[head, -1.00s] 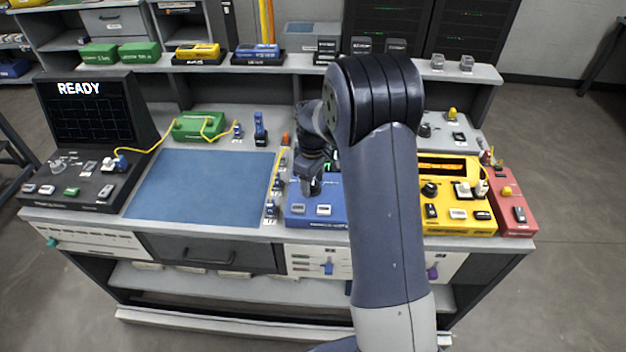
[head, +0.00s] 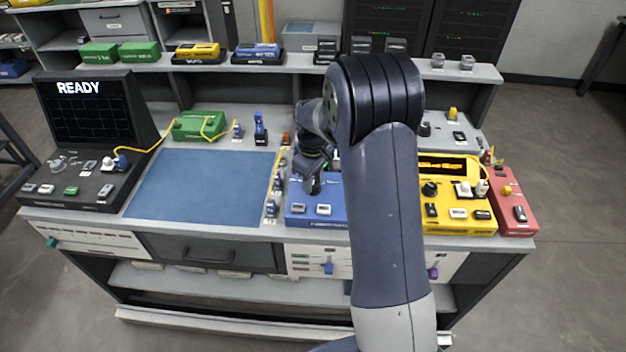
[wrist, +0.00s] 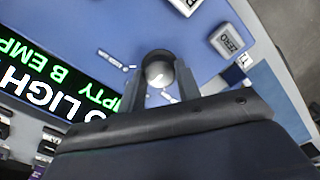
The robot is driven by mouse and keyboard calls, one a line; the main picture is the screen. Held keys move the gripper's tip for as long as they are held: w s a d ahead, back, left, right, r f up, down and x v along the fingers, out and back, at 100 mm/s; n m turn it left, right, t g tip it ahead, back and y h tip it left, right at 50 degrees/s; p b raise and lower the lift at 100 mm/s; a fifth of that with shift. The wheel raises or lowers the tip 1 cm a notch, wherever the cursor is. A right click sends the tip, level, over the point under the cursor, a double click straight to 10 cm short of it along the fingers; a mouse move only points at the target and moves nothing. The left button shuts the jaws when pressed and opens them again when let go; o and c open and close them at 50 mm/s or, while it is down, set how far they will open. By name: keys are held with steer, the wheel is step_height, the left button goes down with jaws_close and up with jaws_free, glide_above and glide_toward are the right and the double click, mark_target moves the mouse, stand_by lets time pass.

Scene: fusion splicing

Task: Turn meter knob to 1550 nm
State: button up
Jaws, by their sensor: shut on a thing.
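The blue meter (head: 330,214) stands on the bench just right of the blue mat. In the head view my gripper (head: 312,186) points down over it, and my arm hides its right part. In the wrist view the meter's blue top (wrist: 90,22) fills much of the picture, with a lit display (wrist: 45,85) reading "NO LIGHT" and "B EMPTY". The round grey knob (wrist: 158,70) sits between the two fingers of my gripper, which are shut on it. A grey "ZERO" button (wrist: 232,41) lies to the right of the knob.
A yellow device (head: 457,215) and a red device (head: 510,212) stand to the right of my arm. The blue mat (head: 205,187) is bare. A black console (head: 85,130) reading "READY" stands at the left. Several small blue-and-white pieces line the mat's right edge.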

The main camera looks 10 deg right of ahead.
mark_target(313, 184)
steer(key=m, duration=0.5)
steer(key=shift+b, duration=0.3)
steer(key=shift+m, duration=1.9)
steer(key=o, duration=1)
steer(key=shift+r, duration=0.1)
step_height(313, 184, up, 11)
steer(key=shift+f+b, duration=0.15)
steer(key=shift+b, duration=0.15)
step_height(313, 184, down, 11)
steer(key=shift+r, duration=0.1)
